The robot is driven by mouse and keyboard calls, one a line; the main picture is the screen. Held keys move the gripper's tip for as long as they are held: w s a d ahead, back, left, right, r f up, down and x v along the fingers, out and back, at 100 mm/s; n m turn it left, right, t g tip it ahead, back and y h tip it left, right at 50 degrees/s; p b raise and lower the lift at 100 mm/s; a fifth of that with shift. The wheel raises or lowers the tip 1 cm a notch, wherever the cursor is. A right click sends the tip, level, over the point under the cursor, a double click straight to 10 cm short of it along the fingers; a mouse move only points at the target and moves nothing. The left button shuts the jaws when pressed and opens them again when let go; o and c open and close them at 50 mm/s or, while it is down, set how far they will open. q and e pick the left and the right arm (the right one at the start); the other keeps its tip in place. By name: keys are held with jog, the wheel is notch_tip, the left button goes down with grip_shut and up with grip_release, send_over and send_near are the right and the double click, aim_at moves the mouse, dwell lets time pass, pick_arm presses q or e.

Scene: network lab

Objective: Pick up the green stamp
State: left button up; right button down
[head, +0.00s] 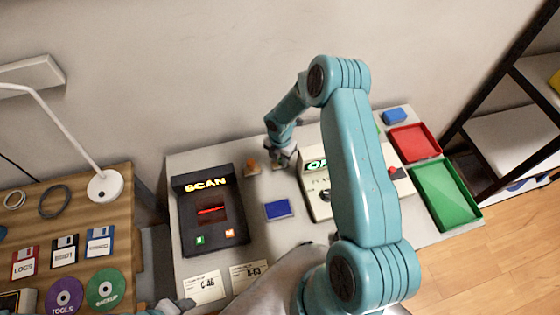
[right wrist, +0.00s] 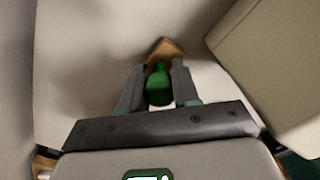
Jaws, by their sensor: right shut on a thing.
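The green stamp (right wrist: 159,86) shows in the right wrist view as a rounded green handle between the two fingers. My right gripper (right wrist: 159,88) is shut on it. In the head view my right gripper (head: 282,160) points down at the back of the table, just right of a small orange-topped stamp (head: 250,168). The green handle is hidden there by the gripper. I cannot tell whether the stamp touches the table. Part of my left gripper (head: 180,304) seems to show at the bottom edge; its fingers are not clear.
A black scan box (head: 208,238) stands left of a blue pad (head: 277,209). A pale machine (head: 312,190) stands close on the right, partly behind my right arm. A red tray (head: 415,143) and a green tray (head: 446,194) lie at the right. Cards (head: 204,287) lie in front.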

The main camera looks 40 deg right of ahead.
jog(key=shift+d+r, duration=0.1)
jog(key=shift+r, duration=0.4)
notch_tip(320, 180, up, 19)
dwell(0.4)
